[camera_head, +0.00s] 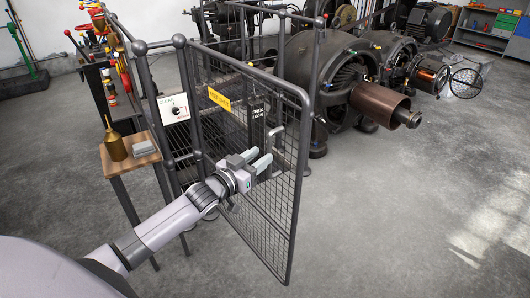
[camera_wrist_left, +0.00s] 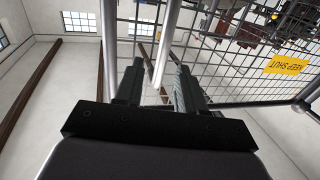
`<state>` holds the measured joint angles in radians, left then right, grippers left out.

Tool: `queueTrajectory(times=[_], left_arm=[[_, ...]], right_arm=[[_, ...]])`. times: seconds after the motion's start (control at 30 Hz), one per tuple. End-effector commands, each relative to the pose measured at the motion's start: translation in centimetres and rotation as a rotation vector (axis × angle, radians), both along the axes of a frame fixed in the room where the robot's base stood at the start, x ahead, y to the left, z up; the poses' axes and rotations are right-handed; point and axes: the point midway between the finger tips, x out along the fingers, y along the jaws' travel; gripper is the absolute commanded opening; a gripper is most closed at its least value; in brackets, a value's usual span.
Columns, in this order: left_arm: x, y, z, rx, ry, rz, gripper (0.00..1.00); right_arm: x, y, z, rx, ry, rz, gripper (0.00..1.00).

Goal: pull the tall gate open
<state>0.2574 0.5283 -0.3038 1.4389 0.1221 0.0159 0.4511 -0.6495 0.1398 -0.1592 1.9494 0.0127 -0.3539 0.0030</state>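The tall gate (camera_head: 245,190) is a dark wire mesh in a tubular frame, with a yellow "KEEP SHUT" sign (camera_head: 219,98). Its frame joins a knobbed post at its left; its free upright is at the right. A grey bar handle (camera_head: 278,138) stands on the mesh near the free side. My left gripper (camera_head: 260,159) is just in front of the mesh by the handle's lower part. In the left wrist view a pale bar, apparently the handle (camera_wrist_left: 164,45), runs between its two parted fingers (camera_wrist_left: 158,72). Gaps show beside the bar; contact is unclear. My right gripper is out of view.
A small wooden stand (camera_head: 128,155) with a brass oil can (camera_head: 115,142) is left of the gate, near my left arm. Railings and a white gauge panel (camera_head: 174,109) stand behind. Large dynamos (camera_head: 340,75) fill the back. The floor at right is clear.

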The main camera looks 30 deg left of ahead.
Motion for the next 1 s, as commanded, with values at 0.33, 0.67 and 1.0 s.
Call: queueTrajectory(times=[0.33, 0.67, 1.0], left_arm=[[-1.5, 0.3, 0.0, 0.001, 0.000, -0.001, 0.39], [-1.5, 0.3, 0.0, 0.001, 0.000, 0.000, 0.39], [-5.4, -2.7, -5.2, 0.009, 0.103, -0.012, 0.39]], right_arm=[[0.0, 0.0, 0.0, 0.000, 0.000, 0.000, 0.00], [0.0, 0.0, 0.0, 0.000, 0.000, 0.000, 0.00], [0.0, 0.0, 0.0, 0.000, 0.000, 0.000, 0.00]])
